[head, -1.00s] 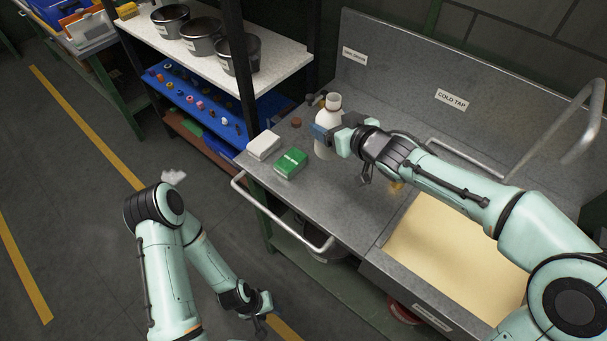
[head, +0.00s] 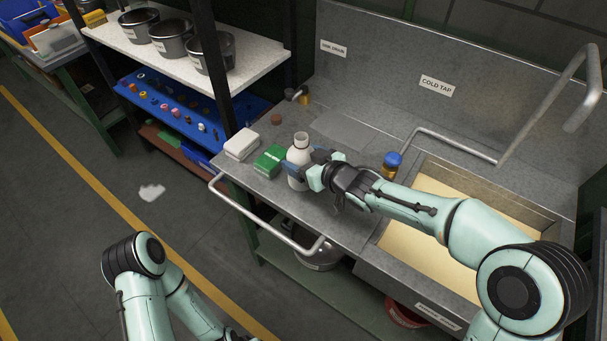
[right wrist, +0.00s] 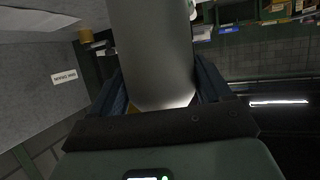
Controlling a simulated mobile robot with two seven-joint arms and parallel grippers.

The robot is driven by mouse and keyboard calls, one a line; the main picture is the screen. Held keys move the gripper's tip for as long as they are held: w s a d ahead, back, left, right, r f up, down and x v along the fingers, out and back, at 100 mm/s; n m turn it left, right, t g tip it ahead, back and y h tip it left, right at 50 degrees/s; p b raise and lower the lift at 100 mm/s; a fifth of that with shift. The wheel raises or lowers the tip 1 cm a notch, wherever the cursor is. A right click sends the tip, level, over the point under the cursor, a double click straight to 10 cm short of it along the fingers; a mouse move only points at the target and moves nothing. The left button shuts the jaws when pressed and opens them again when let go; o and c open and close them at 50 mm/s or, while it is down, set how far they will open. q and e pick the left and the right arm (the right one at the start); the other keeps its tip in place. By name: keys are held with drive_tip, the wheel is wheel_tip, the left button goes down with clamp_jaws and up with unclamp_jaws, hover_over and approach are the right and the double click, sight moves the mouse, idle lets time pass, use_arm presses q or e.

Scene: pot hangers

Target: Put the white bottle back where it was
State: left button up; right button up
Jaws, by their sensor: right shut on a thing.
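The white bottle (head: 299,146) stands upright or nearly so at the counter (head: 330,222), just right of the green box. My right gripper (head: 305,170) is shut on its body from the right. In the right wrist view the bottle (right wrist: 153,55) fills the space between the two fingers (right wrist: 160,95). I cannot tell whether its base touches the counter. My left arm comes in at the bottom left, and its gripper is out of view.
A green box (head: 271,160) and a white box (head: 241,144) lie left of the bottle. A blue-capped jar (head: 391,164) stands by the sink (head: 425,235). A flat grey plate (head: 343,133) lies behind the bottle. A rail (head: 262,222) runs along the front edge.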

drive_tip(key=shift+f+b, duration=0.75)
drive_tip(key=shift+f, duration=1.3)
drive_tip(key=shift+w, duration=0.1)
drive_tip(key=shift+f, duration=0.2)
drive_tip(key=o, duration=1.1)
drive_tip(key=shift+c, duration=0.2)
drive_tip(key=shift+r, duration=0.2)
drive_tip(key=shift+s+d+r, duration=0.2)
drive_tip(key=p+v, duration=0.2)
drive_tip(key=v, duration=0.9)
drive_tip(key=shift+s+d, duration=0.15)
drive_tip(key=shift+s, duration=0.05)
drive_tip(key=shift+f, duration=0.1)
